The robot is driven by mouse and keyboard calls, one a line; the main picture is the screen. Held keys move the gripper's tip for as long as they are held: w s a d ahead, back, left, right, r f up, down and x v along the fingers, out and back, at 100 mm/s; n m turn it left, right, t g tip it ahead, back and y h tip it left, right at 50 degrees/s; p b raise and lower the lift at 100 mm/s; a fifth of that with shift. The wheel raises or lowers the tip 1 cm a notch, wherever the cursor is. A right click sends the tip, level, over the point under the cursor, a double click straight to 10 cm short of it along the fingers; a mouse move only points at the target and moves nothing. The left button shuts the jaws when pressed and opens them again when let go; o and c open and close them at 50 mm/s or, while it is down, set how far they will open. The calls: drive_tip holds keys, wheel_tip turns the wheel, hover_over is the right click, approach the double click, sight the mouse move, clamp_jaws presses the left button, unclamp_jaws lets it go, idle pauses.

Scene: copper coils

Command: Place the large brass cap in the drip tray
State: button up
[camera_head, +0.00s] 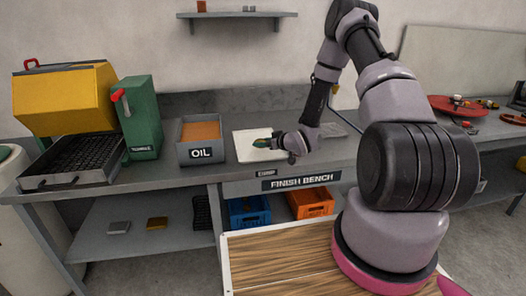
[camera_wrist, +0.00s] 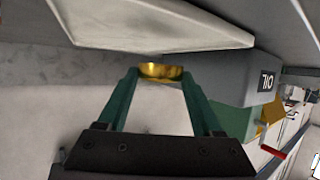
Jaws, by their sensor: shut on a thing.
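In the wrist view a shiny brass cap (camera_wrist: 162,71) sits between the green fingertips of my gripper (camera_wrist: 160,75), which is shut on it. In the head view my gripper (camera_head: 264,143) is low over the pale flat sheet or board (camera_head: 243,153) on the bench. The cap is too small and covered there to make out. The wrist view shows the pale board (camera_wrist: 150,30) close beyond the cap; I cannot tell whether they touch. A dark tray with a grated bottom and a front handle, likely the drip tray (camera_head: 75,178), is at the bench's left end.
The grey OIL bin (camera_head: 202,153) stands between my gripper and the dark tray. A green machine (camera_head: 143,125) and a yellow hopper (camera_head: 68,98) rise behind and beside that tray. A red round dish (camera_head: 455,105) with small parts is at the right.

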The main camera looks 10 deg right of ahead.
sight(264, 155)
drive_tip(key=shift+d+f, duration=0.1)
drive_tip(key=shift+f, duration=1.85)
drive_tip(key=o, duration=1.5)
drive_tip(key=shift+f, duration=0.15)
drive_tip(key=shift+o, duration=0.2)
